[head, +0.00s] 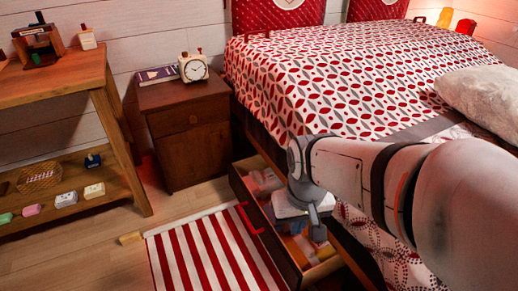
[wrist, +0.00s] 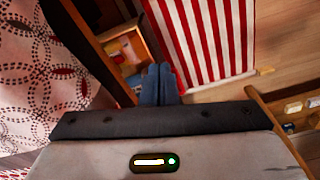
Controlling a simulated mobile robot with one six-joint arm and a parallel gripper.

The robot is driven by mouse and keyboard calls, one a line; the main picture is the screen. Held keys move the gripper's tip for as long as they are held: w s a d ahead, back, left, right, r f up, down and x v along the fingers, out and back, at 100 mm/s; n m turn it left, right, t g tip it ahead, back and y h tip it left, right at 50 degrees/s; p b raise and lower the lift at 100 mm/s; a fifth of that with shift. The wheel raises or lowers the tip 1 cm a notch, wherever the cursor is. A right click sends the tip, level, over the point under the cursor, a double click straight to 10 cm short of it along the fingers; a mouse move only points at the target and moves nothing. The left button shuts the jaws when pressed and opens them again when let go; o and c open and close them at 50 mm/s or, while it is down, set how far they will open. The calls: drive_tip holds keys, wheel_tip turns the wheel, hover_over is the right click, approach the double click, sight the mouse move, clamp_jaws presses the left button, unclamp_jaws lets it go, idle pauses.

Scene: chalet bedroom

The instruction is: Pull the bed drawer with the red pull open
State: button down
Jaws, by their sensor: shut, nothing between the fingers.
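The bed drawer (head: 292,257) stands pulled out from under the bed, and its inside shows several small items. Its red pull (head: 249,218) is on the front panel, facing the striped rug. My gripper (head: 317,230) is over the open drawer, behind the front panel and apart from the pull in the head view. In the wrist view my gripper's fingers (wrist: 160,84) are together and hold nothing. The drawer's inside (wrist: 124,52) shows just beyond them, and a bit of red shows beside the fingers. My arm hides part of the drawer and bed side.
A red and white striped rug (head: 205,255) lies in front of the drawer. A brown nightstand (head: 190,140) with a clock (head: 193,68) stands at the bed's head. A wooden shelf table (head: 60,85) is at left. A small yellowish block (head: 130,238) lies on the floor.

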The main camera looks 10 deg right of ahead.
drive_tip(key=shift+d, duration=0.15)
drive_tip(key=w+d+f+m+y+p, duration=0.1)
drive_tip(key=w+f+m+p, duration=0.2)
drive_tip(key=w, duration=0.4)
drive_tip(key=w+d+f+m+g, duration=0.1)
drive_tip(key=w+f+m, duration=0.1)
drive_tip(key=w+f, duration=0.4)
drive_tip(key=w+d+f+m+y+p, duration=0.1)
drive_tip(key=w+d+f+m+p, duration=0.15)
drive_tip(key=w, duration=0.55)
drive_tip(key=w+f+m, duration=0.1)
drive_tip(key=f+m, duration=0.1)
drive_tip(key=f, duration=0.9)
drive_tip(key=w+d+f+m, duration=0.1)
drive_tip(key=f+m, duration=0.1)
drive_tip(key=f, duration=0.9)
drive_tip(key=w+f+m+b, duration=0.1)
drive_tip(key=f+m, duration=0.2)
drive_tip(key=f, duration=0.7)
drive_tip(key=shift+w+d+f+g+y, duration=0.2)
drive_tip(key=shift+d+f+g+y, duration=0.1)
drive_tip(key=shift+d+f+g, duration=0.1)
